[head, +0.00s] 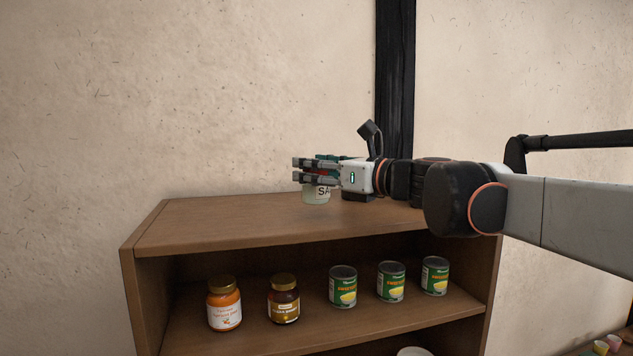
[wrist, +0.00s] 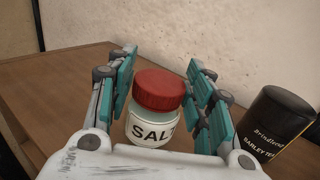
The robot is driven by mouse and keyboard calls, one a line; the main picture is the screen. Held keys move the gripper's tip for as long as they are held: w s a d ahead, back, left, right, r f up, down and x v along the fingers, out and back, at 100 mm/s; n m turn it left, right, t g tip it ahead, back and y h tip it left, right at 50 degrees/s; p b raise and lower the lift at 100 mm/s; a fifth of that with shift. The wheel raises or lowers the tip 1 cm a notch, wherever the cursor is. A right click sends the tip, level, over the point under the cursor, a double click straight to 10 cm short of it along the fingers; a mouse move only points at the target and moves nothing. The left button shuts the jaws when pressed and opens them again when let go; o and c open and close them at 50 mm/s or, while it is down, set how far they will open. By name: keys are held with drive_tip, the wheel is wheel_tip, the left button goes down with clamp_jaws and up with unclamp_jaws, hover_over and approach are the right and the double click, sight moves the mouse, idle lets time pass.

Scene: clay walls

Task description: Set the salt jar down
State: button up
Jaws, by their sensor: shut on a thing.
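The salt jar (head: 316,194) is a small pale jar with a black-lettered label. Its red lid and the letters "SAL" show in the wrist view (wrist: 155,112). My gripper (head: 298,171) is shut on it, with teal finger pads on both sides of the jar in the wrist view (wrist: 163,68). The jar is upright or nearly so, over the top board of the wooden shelf (head: 230,222). The gripper hides the jar's upper part in the head view.
A black tin labelled barley tea (wrist: 272,125) stands right of the gripper in the wrist view. The shelf top left of the jar is clear.

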drive_tip(key=shift+f, duration=1.35)
drive_tip(key=shift+s+f, duration=0.1)
drive_tip(key=shift+f, duration=0.05)
drive_tip(key=o, duration=1.2)
